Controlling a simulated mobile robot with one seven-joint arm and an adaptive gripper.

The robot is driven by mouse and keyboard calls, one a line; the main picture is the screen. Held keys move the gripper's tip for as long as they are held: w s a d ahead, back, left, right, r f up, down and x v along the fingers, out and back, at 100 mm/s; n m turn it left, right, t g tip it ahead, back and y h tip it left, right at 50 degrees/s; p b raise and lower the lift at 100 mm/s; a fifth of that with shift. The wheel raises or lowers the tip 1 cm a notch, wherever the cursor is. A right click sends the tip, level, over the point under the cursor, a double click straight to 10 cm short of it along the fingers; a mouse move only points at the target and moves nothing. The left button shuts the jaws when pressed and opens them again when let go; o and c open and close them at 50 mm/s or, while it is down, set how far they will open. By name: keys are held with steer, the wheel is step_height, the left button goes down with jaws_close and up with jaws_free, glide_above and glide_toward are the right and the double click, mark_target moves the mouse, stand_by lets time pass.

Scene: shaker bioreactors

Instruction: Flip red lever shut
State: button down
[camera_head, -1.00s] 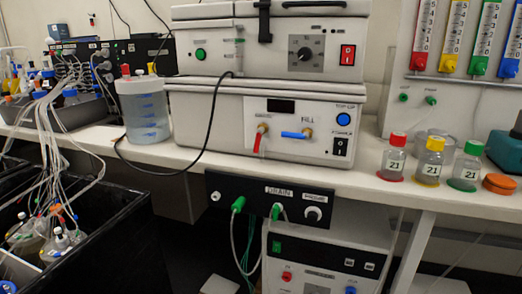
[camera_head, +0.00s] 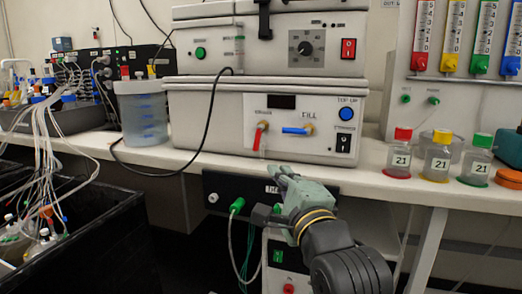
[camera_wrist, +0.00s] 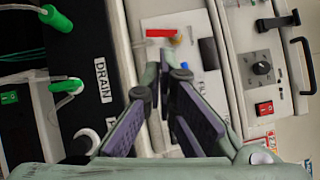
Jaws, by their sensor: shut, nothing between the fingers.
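The red lever (camera_head: 259,138) hangs downward from its brass valve on the front of the white unit, left of the blue lever (camera_head: 297,131). The blue lever lies horizontal. In the wrist view, which is turned sideways, the red lever (camera_wrist: 161,32) shows beyond the fingertips, and a bit of the blue lever (camera_wrist: 185,66) shows by the right fingertip. My gripper (camera_head: 279,172) is in front of the bench edge, below the red lever and apart from it. Its fingers (camera_wrist: 168,72) are drawn together at the tips with nothing held.
The black drain panel (camera_head: 222,188) with green connectors is under the bench edge, left of my gripper. A black cable (camera_head: 212,112) hangs left of the levers. Capped bottles (camera_head: 438,160) stand on the bench at right. A clear jar (camera_head: 142,115) stands at left.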

mark_target(258, 141)
steer(key=shift+w+r, duration=0.1)
steer(key=p+x, duration=0.1)
steer(key=p, duration=0.4)
steer(key=p+x, duration=0.1)
steer(key=p, duration=0.4)
steer(key=shift+w+a+r, duration=0.15)
steer(key=shift+w+r, duration=0.05)
steer(key=shift+r, duration=0.1)
steer(key=x, duration=0.7)
steer(key=p+x, duration=0.1)
steer(key=x, duration=0.3)
steer(key=shift+w+f, duration=0.2)
steer(key=shift+f, duration=0.1)
